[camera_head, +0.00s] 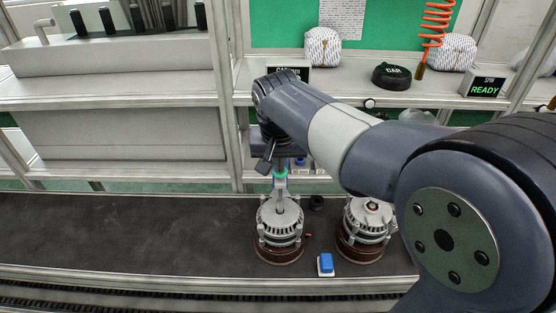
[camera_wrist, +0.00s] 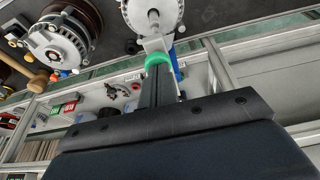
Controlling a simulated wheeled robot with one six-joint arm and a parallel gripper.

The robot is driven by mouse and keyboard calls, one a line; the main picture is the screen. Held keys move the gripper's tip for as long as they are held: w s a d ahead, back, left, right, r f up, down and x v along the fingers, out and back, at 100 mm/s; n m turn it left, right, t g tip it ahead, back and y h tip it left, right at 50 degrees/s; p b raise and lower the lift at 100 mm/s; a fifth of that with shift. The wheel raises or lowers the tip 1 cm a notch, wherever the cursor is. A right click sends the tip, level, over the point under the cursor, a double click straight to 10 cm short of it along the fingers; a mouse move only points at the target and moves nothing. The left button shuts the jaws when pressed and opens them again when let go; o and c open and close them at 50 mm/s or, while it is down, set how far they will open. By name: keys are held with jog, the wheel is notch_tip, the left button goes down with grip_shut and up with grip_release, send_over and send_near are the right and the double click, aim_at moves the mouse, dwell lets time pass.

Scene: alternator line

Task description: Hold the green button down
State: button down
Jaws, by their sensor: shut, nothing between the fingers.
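A green round piece (camera_head: 281,174) shows just below my gripper (camera_head: 271,160) in the head view, above a silver alternator (camera_head: 280,222) on the dark belt. In the wrist view the green piece (camera_wrist: 158,60) sits at the tip of my shut, empty fingers (camera_wrist: 157,78), next to a pale bracket (camera_wrist: 155,44). My fingertips appear to meet it; whether they touch it or press it down cannot be told. My fingers partly hide it. Smaller green (camera_wrist: 55,109) and red (camera_wrist: 71,107) patches show on the shelf side in the wrist view.
A second alternator (camera_head: 368,220) stands to the right on the belt (camera_head: 130,225). A blue-topped block (camera_head: 326,264) lies at the belt's front edge. The belt's left side is clear.

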jog(key=v, duration=1.2)
jog(key=shift+w+r, duration=0.3)
jog(key=shift+r, duration=0.2)
